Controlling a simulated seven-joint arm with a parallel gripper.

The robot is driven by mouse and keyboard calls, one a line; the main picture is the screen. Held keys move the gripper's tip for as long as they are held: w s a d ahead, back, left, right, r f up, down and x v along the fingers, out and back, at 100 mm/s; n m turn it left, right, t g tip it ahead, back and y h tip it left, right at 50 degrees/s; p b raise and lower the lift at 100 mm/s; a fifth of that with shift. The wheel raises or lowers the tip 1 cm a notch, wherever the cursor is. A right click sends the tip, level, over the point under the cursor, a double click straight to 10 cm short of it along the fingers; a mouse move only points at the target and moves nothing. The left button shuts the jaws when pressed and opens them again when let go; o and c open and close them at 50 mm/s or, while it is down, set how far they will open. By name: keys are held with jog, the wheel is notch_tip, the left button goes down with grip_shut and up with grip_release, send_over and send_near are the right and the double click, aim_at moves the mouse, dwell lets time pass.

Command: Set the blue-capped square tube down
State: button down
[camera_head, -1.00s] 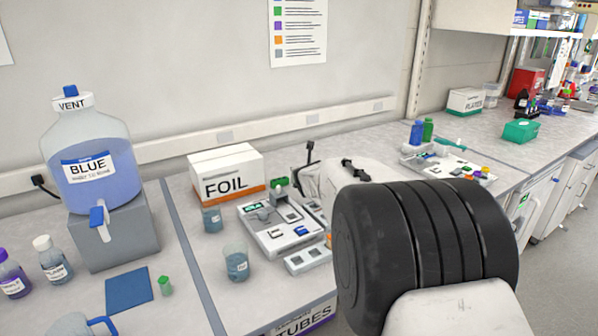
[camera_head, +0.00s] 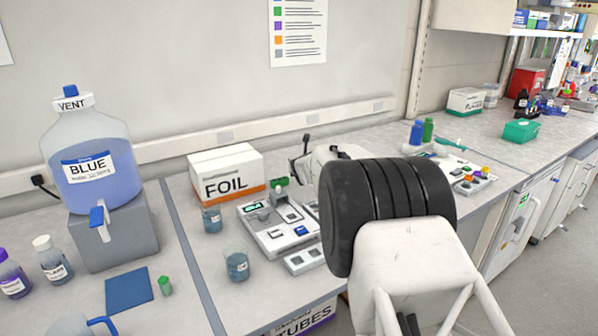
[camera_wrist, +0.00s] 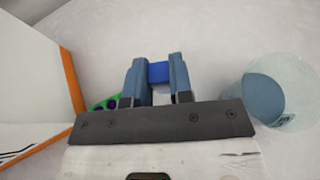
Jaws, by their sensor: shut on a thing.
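My gripper (camera_wrist: 158,82) shows in the wrist view, its two blue-grey fingers shut on a blue piece. The blue piece, the cap of the blue-capped square tube (camera_wrist: 159,72), sits between the fingertips. The rest of the tube is hidden or too small to make out. A pale bench surface lies beyond the fingertips. In the head view I cannot make out the fingers or the tube; my arm fills the middle right.
The FOIL box (camera_head: 226,178) also stands left of the gripper in the wrist view (camera_wrist: 30,85). A beaker of blue liquid (camera_wrist: 268,95) is on the right there. A green piece with dark holes (camera_wrist: 102,104) shows behind the left finger. A balance-like device (camera_head: 280,228) sits beside a beaker (camera_head: 236,263).

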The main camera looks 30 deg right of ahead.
jog(key=shift+r+x, duration=0.25)
jog(key=shift+x, duration=0.8)
jog(key=shift+f, duration=1.75)
jog(key=shift+f, duration=0.15)
jog(key=c, duration=1)
grip_release()
jog(key=shift+s, duration=0.1)
jog(key=shift+r+v, duration=0.25)
jog(key=shift+v, duration=5.5)
